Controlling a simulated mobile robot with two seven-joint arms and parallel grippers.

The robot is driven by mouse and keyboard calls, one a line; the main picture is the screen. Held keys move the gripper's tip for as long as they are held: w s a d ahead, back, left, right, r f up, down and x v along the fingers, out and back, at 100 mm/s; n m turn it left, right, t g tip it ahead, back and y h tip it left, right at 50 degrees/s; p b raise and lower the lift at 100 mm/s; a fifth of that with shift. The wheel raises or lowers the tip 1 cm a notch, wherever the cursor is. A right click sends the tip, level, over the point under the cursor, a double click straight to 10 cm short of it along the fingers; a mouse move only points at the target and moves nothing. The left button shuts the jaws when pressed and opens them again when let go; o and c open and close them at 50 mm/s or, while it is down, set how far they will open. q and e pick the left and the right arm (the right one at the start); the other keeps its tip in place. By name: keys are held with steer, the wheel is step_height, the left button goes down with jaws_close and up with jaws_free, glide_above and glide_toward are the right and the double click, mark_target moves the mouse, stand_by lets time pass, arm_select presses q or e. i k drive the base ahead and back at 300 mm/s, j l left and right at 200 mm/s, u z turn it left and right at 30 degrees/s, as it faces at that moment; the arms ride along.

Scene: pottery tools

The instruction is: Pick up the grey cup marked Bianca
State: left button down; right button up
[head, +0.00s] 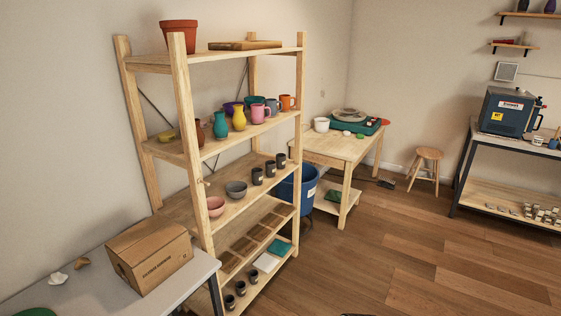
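Three dark grey cups stand in a row on the third shelf of the wooden rack: a near one (257,177), a middle one (270,170) and a far one (281,161). They seem to carry small pale labels, too small to read. Three more dark cups (241,289) stand on the bottom shelf, also with unreadable labels. A blue-grey mug (271,107) stands among coloured mugs on the second shelf. I cannot tell which cup is marked Bianca. Neither of my grippers is in view.
The wooden rack (180,120) also holds bowls, vases and tiles. A grey table (205,270) with a cardboard box (150,256) stands at its near left. A blue bin (297,188) and wooden table (340,148) are behind. The wooden floor (400,260) at right is clear.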

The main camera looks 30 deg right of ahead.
mark_target(280, 158)
steer(key=i+l, duration=0.3)
steer(key=i+l+u, duration=0.1)
steer(key=i+l, duration=0.2)
steer(key=l, duration=0.2)
steer(key=i+l, duration=0.25)
steer(key=l, duration=0.15)
steer(key=i+l, duration=0.3)
steer(key=l, duration=0.15)
steer(key=i+l+u, duration=0.1)
steer(key=i+l, duration=0.45)
steer(key=l, duration=0.3)
steer(key=i+l+u, duration=0.1)
steer(key=i+l, duration=0.15)
steer(key=l, duration=0.2)
